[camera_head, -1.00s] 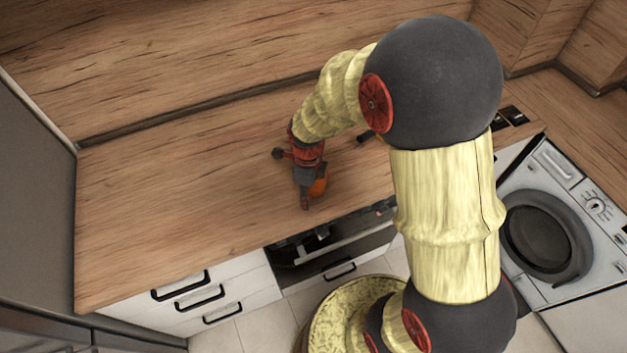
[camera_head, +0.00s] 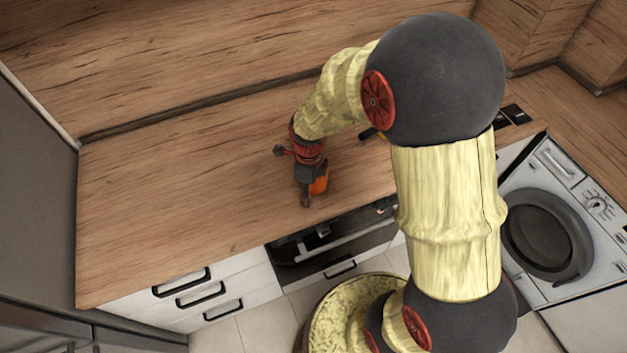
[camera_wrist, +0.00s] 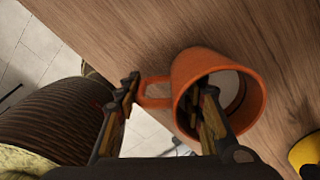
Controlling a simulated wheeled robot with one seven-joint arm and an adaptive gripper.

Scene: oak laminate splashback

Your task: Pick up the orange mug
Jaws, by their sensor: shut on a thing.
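The orange mug (camera_head: 320,186) is at my gripper (camera_head: 306,199), over the counter's front part, partly hidden by the gripper in the head view. In the wrist view the mug (camera_wrist: 185,65) has its open rim facing the camera and its handle pointing left. One finger of my gripper (camera_wrist: 168,89) is inside the mug, and the other is outside by the handle. The gripper is shut on the mug's wall on the handle side. I cannot tell whether the mug's base touches the counter.
The wooden counter (camera_head: 180,195) is clear to the left. A yellow object (camera_wrist: 306,152) stands at the wrist view's lower right, partly cut off. An oven (camera_head: 335,248) and drawers (camera_head: 200,295) lie below the front edge. A washing machine (camera_head: 545,230) is at right.

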